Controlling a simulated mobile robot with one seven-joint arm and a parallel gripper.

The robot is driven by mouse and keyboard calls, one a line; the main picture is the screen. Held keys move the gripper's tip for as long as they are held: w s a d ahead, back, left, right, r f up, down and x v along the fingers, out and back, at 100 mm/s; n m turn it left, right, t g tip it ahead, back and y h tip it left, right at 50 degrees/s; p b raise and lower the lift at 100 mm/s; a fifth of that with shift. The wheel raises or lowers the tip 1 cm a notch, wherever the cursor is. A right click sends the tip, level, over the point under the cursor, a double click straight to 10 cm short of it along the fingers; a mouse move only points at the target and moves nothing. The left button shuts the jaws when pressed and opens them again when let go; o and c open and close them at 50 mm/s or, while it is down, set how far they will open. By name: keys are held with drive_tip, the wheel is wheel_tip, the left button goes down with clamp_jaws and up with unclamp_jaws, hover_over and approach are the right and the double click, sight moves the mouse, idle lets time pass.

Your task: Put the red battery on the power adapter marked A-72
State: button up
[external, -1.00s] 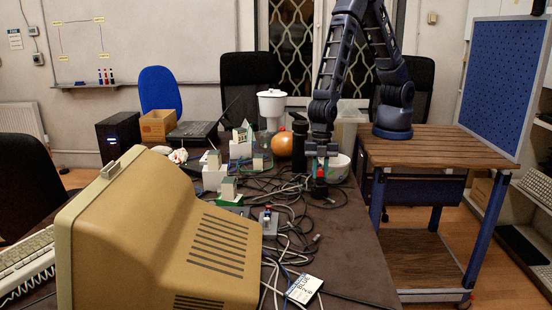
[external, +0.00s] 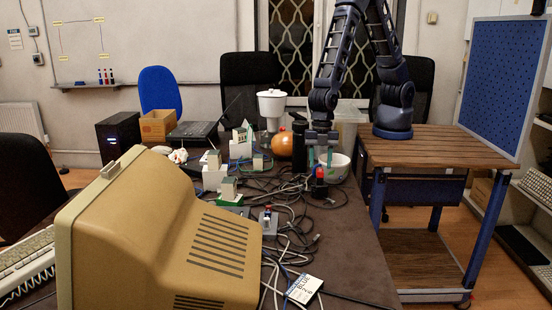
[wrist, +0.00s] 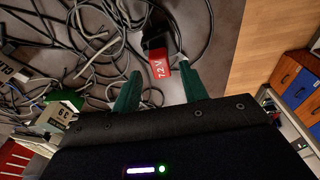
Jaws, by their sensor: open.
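The red battery (external: 320,173) stands on a black block (external: 319,190) on the dark table, just below my gripper (external: 321,157). In the wrist view the red battery (wrist: 160,67) shows the text 7.2 V, with the black part (wrist: 155,38) beyond it. My gripper's two green fingers are apart on either side of the battery, and in the external view their tips are above it. No A-72 marking is readable, so I cannot tell whether the black block is that adapter.
Loose cables (external: 285,215) cover the table around the battery. A white bowl (external: 339,168) stands close behind my gripper, with a black cylinder (external: 299,147) to its left. A small grey unit with a red top (external: 268,219) stands nearer the camera. The table's right front is mostly clear.

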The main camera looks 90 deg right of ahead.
wheel_tip(320, 180, up, 8)
drive_tip(key=d, duration=0.1)
drive_tip(key=shift+d, duration=0.15)
drive_tip(key=shift+r, duration=0.1)
drive_tip(key=w+d+r+m+t, duration=0.1)
drive_tip(key=d+r+m, duration=0.3)
drive_tip(key=d+r, duration=0.7)
drive_tip(key=w+d+r+m+t, duration=0.15)
drive_tip(key=d+r+m, duration=0.4)
drive_tip(key=d, duration=0.85)
drive_tip(key=s+d+r+m+t+h, duration=0.1)
drive_tip(key=s+d+r+m, duration=0.3)
drive_tip(key=s+d, duration=0.4)
drive_tip(key=s+d+r+m+t, duration=0.1)
drive_tip(key=s+d+r+m, duration=0.3)
drive_tip(key=s+d, duration=0.5)
drive_tip(key=d, duration=0.4)
drive_tip(key=shift+s+r+h, duration=0.3)
drive_tip(key=shift+r+h, duration=0.05)
drive_tip(key=shift+h, duration=0.05)
drive_tip(key=shift+m, duration=0.25)
